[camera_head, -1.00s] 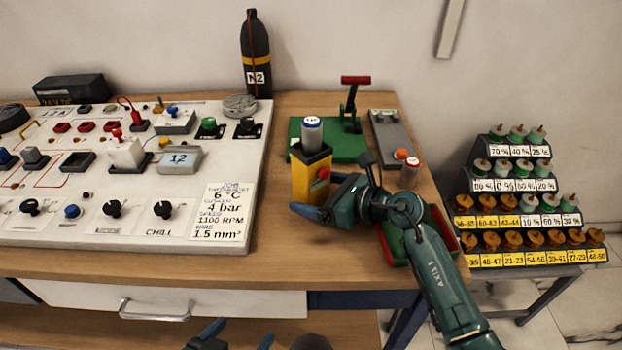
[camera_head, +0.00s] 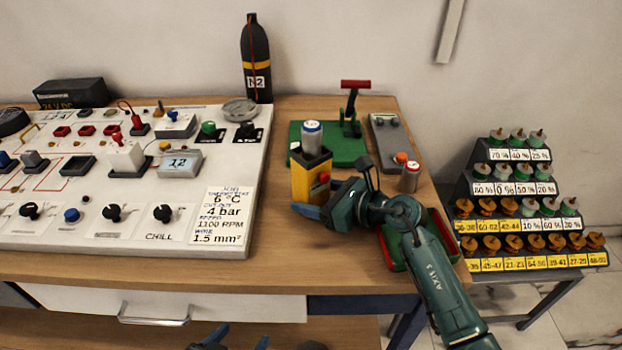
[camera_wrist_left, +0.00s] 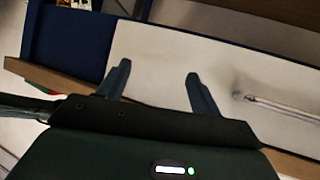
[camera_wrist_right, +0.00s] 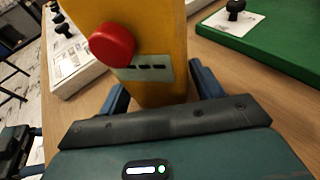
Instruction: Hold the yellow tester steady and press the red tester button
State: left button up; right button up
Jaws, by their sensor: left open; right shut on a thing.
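The yellow tester (camera_head: 308,180) stands upright on the table, right of the white panel, with a silver and blue cylinder (camera_head: 311,136) in its top. Its red button (camera_head: 324,177) is on the side facing my right arm. In the right wrist view, the yellow tester (camera_wrist_right: 160,45) stands between the fingers, with the red button (camera_wrist_right: 112,44) large and uncovered above them. My right gripper (camera_wrist_right: 165,85) is shut on the tester's lower part. My left gripper (camera_wrist_left: 157,80) is open and empty, in front of the table's drawer; in the head view only its fingertips (camera_head: 235,340) show at the bottom edge.
The white panel (camera_head: 215,240) with knobs and switches fills the left of the table. A green base with a red-handled lever (camera_head: 352,100) and a grey block (camera_head: 388,135) stand behind the tester. A red and green tray (camera_head: 440,235) lies under my right arm. The front table strip is clear.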

pick_arm(q)
grip_shut()
dwell(0.5)
dwell(0.8)
